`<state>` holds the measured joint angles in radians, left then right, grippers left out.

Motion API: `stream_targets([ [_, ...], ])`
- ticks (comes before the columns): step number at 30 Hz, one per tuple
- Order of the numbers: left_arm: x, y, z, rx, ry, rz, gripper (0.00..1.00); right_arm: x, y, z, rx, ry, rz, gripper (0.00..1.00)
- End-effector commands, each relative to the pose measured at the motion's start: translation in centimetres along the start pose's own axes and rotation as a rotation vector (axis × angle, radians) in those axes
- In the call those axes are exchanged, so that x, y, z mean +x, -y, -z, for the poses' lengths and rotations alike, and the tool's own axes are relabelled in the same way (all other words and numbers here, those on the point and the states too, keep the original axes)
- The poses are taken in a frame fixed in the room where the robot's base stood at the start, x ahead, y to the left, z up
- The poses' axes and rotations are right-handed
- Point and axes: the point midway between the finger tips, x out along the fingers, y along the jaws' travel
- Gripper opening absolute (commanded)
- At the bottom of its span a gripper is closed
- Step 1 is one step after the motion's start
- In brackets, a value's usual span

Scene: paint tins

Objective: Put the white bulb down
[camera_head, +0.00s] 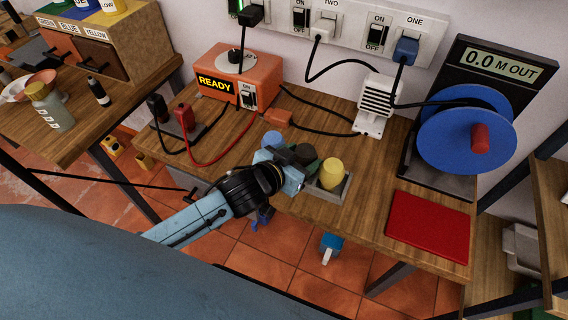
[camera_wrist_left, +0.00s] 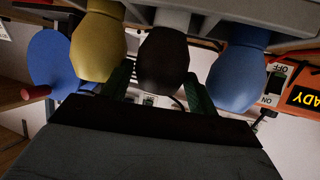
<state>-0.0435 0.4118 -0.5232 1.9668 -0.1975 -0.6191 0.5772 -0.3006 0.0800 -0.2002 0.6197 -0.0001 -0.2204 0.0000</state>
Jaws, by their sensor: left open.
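My left gripper (camera_head: 298,168) is at the grey bulb tray (camera_head: 344,193) on the bench's front edge. Its dark green fingers are open on either side of a dark bulb (camera_wrist_left: 164,60) in the left wrist view, where things appear upside down. A yellow bulb (camera_head: 332,173) stands on one side of it and a blue bulb (camera_head: 273,139) on the other. The yellow bulb (camera_wrist_left: 97,47) and the blue bulb (camera_wrist_left: 237,77) also flank it in the wrist view. Whether the fingers touch the dark bulb cannot be told. No bulb looks white in either view.
An orange READY box (camera_head: 240,80) stands behind, with black and red leads. A white finned device (camera_head: 376,105) and a blue spool (camera_head: 466,130) are at the back right. A red mat (camera_head: 428,224) lies at the right. Cables cross the bench middle.

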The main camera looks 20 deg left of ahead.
Motion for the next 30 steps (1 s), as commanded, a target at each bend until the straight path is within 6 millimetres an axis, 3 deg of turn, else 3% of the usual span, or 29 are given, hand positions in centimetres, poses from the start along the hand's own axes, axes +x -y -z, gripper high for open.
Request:
stream_targets([
  [9,-6.7,0.0,0.0,0.001,0.002,-0.001,0.59,-0.8,0.0,0.0,0.000,0.001,0.000,0.00],
  [15,-9.4,0.0,0.0,-0.001,0.001,0.000,0.59,-1.0,0.0,0.1,0.000,0.000,0.000,0.00],
  [21,-10.4,0.0,0.1,0.000,-0.001,0.000,0.59,-1.1,0.0,0.1,0.000,0.000,0.000,0.00],
  [30,-10.5,0.0,0.1,0.001,-0.001,0.001,0.59,-1.1,0.0,0.1,0.000,0.000,0.000,0.00],
])
